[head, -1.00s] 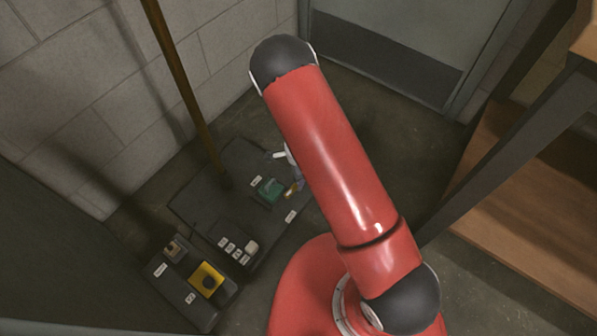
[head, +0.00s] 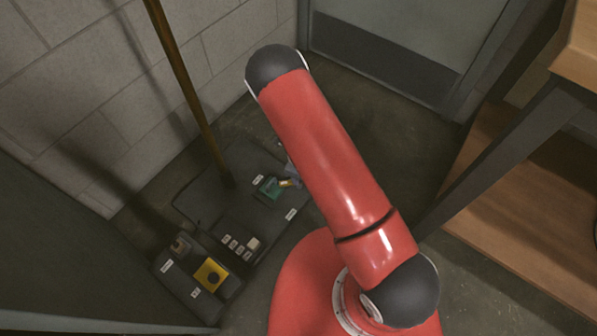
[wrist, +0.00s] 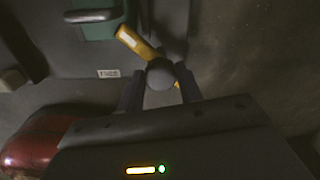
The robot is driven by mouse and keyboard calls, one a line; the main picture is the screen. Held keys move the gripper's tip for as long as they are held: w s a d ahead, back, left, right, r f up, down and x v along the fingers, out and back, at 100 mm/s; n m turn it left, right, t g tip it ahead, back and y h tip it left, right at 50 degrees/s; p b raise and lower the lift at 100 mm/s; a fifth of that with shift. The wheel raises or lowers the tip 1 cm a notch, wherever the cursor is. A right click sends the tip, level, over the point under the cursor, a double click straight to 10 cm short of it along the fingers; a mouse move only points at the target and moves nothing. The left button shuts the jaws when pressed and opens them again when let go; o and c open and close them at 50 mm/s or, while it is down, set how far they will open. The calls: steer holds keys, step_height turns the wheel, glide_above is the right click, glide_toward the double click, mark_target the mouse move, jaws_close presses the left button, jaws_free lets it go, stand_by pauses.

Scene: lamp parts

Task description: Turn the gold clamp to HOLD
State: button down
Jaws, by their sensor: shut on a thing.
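The gold clamp (wrist: 134,40) is a flat gold lever beside a teal block (wrist: 98,27) in the wrist view. It runs from upper left to lower right. My gripper (wrist: 160,78) is shut on the clamp's round grey knob (wrist: 160,72), with a finger on each side. The clamp's far end shows just beyond the knob. In the head view the gold clamp (head: 289,183) is a small piece at the right of the teal block (head: 269,187); my arm hides most of the gripper. A white label (wrist: 108,73) lies below the teal block; I cannot read it surely.
The dark base plate (head: 205,200) holds a brown pole (head: 190,85) and several labels. A second dark unit with a yellow block (head: 211,274) stands at the lower left. A wooden shelf (head: 530,235) is at the right. Floor behind the plate is clear.

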stand_by(0.5)
steer(key=c, duration=0.9)
jaws_free()
steer(key=shift+c, duration=0.2)
steer(key=shift+r+p, duration=0.75)
steer(key=shift+r, duration=3.2)
